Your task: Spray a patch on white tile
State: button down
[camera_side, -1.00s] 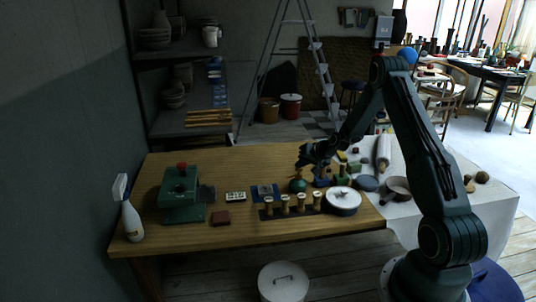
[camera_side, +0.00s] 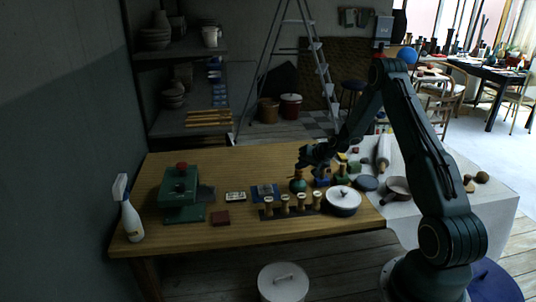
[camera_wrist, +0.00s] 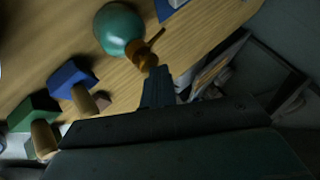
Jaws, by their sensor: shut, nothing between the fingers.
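A round green bulb (camera_side: 298,185) with an orange-brown nozzle on top stands on the wooden table, behind the row of stamps. In the wrist view the bulb (camera_wrist: 119,28) shows its nozzle (camera_wrist: 143,54) close to my shut fingertips. My gripper (camera_side: 303,162) is shut just above the bulb, and its fingers also show in the wrist view (camera_wrist: 157,85). I cannot tell whether they touch the nozzle. A white spray bottle (camera_side: 130,212) stands at the table's left end.
Wooden-handled stamps stand in a rack (camera_side: 290,211) in front of the bulb, beside a white lidded pot (camera_side: 343,201). Blue and green handled blocks (camera_wrist: 72,78) stand near my gripper. A green press (camera_side: 181,187) stands at left.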

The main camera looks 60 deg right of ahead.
aim_at(301, 171)
jog(key=shift+r, duration=0.7)
dwell(0.3)
jog(key=shift+r, duration=2.95)
